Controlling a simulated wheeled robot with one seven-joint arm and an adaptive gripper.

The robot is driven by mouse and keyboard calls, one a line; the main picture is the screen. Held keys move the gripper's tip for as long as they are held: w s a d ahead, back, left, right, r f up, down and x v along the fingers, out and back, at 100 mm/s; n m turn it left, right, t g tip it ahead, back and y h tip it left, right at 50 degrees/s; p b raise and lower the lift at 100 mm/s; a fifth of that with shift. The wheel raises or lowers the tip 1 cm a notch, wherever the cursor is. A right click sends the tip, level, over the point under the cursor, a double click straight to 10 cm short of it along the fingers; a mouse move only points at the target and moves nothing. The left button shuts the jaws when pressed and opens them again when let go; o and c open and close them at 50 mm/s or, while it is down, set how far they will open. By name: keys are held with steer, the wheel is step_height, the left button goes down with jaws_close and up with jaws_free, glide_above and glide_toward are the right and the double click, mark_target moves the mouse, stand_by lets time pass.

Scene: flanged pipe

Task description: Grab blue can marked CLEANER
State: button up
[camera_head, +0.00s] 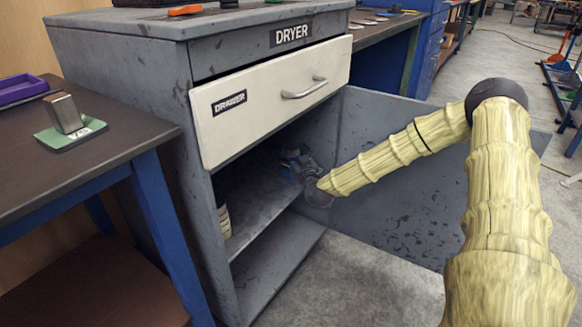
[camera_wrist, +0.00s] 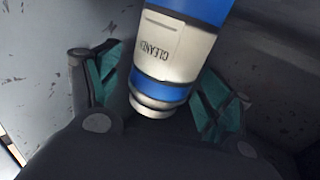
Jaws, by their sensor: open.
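The blue and white can marked CLEANER (camera_wrist: 172,60) shows large in the wrist view, its label upside down there. My gripper (camera_wrist: 155,92) is open, with one green-padded finger on each side of the can. I see no clear contact between the pads and the can. In the head view my gripper (camera_head: 308,172) reaches into the open cabinet under the drawer. The can cannot be made out there; the cabinet wall and my gripper obscure that spot.
The cabinet marked DRYER has a white drawer (camera_head: 270,97) above the opening and an inner shelf (camera_head: 255,200). Its open door (camera_head: 400,190) stands behind my arm. A white object (camera_head: 224,220) is inside at left. A table (camera_head: 90,150) stands at left.

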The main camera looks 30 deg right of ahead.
steer(key=shift+w+d, duration=0.1)
steer(key=shift+w, duration=0.45)
steer(key=shift+c, duration=0.3)
steer(key=shift+r, duration=0.1)
steer(key=c, duration=1.3)
steer(key=shift+r, duration=0.1)
